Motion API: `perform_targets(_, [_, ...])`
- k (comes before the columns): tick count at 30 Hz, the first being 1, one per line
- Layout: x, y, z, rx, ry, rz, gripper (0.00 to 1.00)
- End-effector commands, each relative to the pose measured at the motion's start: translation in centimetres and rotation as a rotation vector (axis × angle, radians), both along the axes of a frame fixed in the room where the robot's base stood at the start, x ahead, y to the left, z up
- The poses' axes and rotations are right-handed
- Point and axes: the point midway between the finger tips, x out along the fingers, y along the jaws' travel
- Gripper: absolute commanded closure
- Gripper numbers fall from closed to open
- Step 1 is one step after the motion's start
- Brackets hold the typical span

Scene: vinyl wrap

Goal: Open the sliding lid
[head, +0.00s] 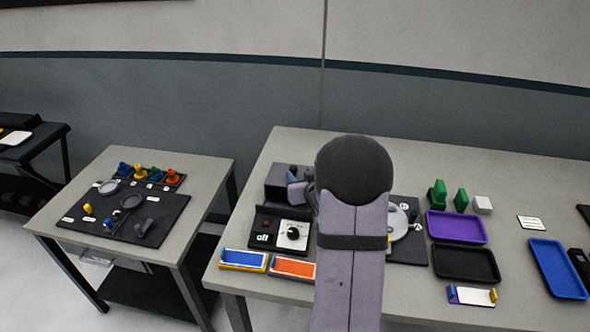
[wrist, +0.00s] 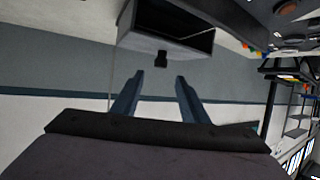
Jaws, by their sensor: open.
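A grey box with a dark rectangular top (wrist: 172,22) is at the top of the wrist view, with a small black knob (wrist: 161,58) on the side facing me. I cannot tell whether the dark top is the sliding lid or an opening. In the head view, a dark grey box (head: 278,181) stands on the bench, left of my arm and partly hidden. My gripper (wrist: 157,76) is open and empty. Its two blue-grey fingers point towards the knob, which appears between and just beyond the fingertips, apart from them.
A panel with a white dial plate (head: 294,234) is in front of the box, with blue (head: 243,260) and orange (head: 293,268) trays at the bench edge. Purple (head: 456,227) and black (head: 466,264) trays are to the right. My arm covers the middle of the bench.

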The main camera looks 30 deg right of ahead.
Motion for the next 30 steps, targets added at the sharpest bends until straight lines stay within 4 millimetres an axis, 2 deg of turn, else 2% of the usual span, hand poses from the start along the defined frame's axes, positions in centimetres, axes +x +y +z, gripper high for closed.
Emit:
perform_targets(7, [1.5, -0.4, -0.6, 0.001, 0.003, 0.002, 0.6])
perform_targets(19, [5.2, -1.7, -2.2, -0.001, 0.003, 0.003, 0.6])
perform_targets(30, [6.4, -2.1, -2.8, -0.001, 0.002, 0.002, 0.6])
